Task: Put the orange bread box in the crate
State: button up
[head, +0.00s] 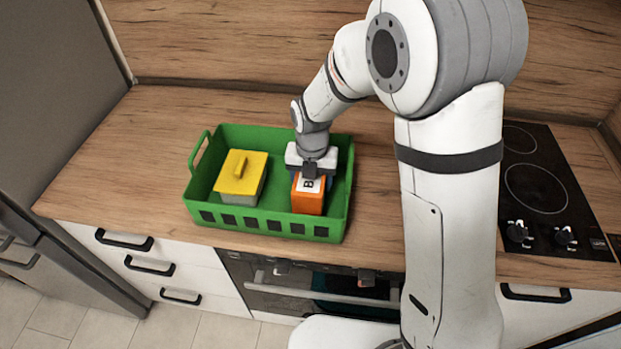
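The orange bread box (308,203) has a white top label with a dark letter B. It is inside the green crate (203,184), in the right part, and looks upright. Whether it rests on the crate floor I cannot tell. My gripper (311,172) is directly over the box, pointing down, with one dark finger at the box's top. The other finger is hidden, so I cannot tell whether the gripper is closed on the box or just around it.
A grey box with a yellow lid (241,173) stands in the crate's left part. A dark bluish thing, partly hidden, shows behind the orange box. The crate sits on the wooden worktop (120,150), which is clear to its left. A black hob (540,185) is at right.

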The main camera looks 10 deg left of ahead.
jog(key=shift+f, duration=0.15)
jog(key=o, duration=1.3)
jog(key=shift+c, duration=0.2)
